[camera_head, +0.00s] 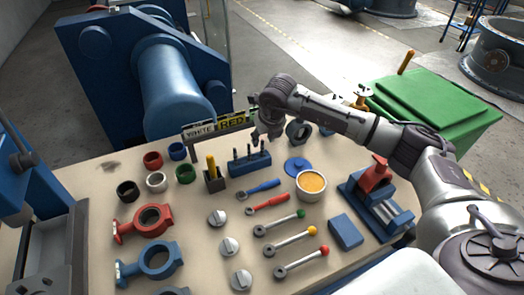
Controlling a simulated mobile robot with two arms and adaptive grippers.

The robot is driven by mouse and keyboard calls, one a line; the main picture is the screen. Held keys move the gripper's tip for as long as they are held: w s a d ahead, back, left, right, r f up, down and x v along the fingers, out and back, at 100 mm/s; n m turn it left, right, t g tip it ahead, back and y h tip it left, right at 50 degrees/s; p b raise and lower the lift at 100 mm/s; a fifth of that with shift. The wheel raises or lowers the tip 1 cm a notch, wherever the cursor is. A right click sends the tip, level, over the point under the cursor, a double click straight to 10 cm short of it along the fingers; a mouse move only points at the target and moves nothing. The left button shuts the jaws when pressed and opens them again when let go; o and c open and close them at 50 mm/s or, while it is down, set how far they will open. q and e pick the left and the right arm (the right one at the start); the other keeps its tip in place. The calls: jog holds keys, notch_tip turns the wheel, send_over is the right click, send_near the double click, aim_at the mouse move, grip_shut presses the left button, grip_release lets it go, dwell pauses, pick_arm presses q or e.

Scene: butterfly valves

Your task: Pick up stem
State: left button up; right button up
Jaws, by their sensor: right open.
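Several thin dark stems (250,151) stand upright in a blue block (251,165) near the middle back of the table. My right gripper (267,138) reaches in from the right and points down, just above and to the right of the stems. It is open and looks empty. From this view I cannot tell whether its fingertips touch a stem. My left gripper does not show.
A dark holder with a yellow-handled tool (212,168) stands left of the block. Coloured rings, valve bodies (152,221), discs and levers lie around. An open can (311,185) and a vise (377,195) stand right.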

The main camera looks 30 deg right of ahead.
aim_at(263, 142)
jog(key=p+x, duration=0.1)
jog(key=x, duration=0.2)
jog(key=shift+w+d, duration=0.15)
jog(key=x, duration=0.2)
jog(key=shift+w+d+f, duration=0.1)
jog(key=shift+w+f, duration=0.1)
jog(key=shift+f, duration=0.05)
jog(key=shift+w+f, duration=0.25)
jog(key=shift+f, duration=0.25)
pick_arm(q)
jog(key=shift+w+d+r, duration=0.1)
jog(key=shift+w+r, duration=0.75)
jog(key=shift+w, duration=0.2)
pick_arm(e)
jog(key=shift+r, duration=0.1)
grip_shut()
